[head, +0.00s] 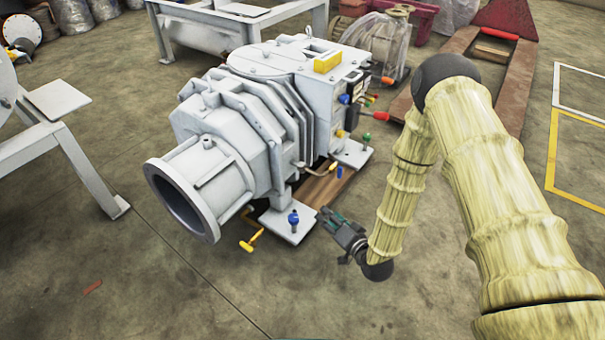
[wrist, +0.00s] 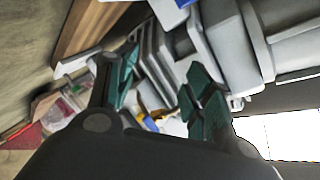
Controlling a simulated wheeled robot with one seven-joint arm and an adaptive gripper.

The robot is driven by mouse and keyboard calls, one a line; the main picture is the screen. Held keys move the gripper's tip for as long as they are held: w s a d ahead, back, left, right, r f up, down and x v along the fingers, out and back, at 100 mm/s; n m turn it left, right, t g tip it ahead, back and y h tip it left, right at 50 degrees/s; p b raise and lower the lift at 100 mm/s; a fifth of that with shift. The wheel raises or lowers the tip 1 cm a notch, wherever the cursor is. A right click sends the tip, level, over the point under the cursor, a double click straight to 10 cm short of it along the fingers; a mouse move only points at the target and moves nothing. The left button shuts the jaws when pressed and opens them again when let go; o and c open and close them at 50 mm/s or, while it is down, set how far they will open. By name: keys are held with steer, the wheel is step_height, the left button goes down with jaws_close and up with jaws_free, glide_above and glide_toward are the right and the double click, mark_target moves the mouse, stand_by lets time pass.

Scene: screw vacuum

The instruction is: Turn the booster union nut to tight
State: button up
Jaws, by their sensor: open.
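The large pale grey vacuum pump (head: 240,110) stands on the floor left of my arm, with its round open flange (head: 183,203) facing the front left. I cannot tell which part is the booster union nut. Small coloured fittings show on the pump's near side, among them a blue one (head: 339,172), a red one (head: 381,116) and a green one (head: 367,138). My gripper (head: 330,215) is low, right of the pump's front foot plate, apart from the pump. In the wrist view its dark green fingers (wrist: 160,78) are spread with nothing held between them.
A blue-topped fitting (head: 293,218) stands on the front foot plate, and a yellow handle (head: 250,243) sticks out beside it. A wooden board (head: 318,193) lies under the pump. A red pallet truck (head: 500,20) stands behind. The floor in front is mostly clear.

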mark_target(305, 170)
steer(key=w+a+r+t+y+b, duration=0.1)
steer(key=w+a+r+b, duration=0.1)
steer(key=w, duration=0.2)
steer(key=w+a+r+t+y+b, duration=0.1)
steer(key=w+a+r+b, duration=0.1)
steer(key=w+a+r, duration=0.1)
steer(key=w+a+r+t+y+b, duration=0.1)
steer(key=w+a+r+y+b, duration=0.1)
steer(key=w, duration=0.4)
steer(key=shift+w+a+r+m, duration=0.1)
steer(key=shift+a+r+m, duration=0.35)
steer(key=shift+r, duration=0.3)
steer(key=shift+w+a+r, duration=0.25)
steer(key=shift+w+a, duration=0.1)
steer(key=shift+w, duration=0.15)
steer(key=c, duration=1)
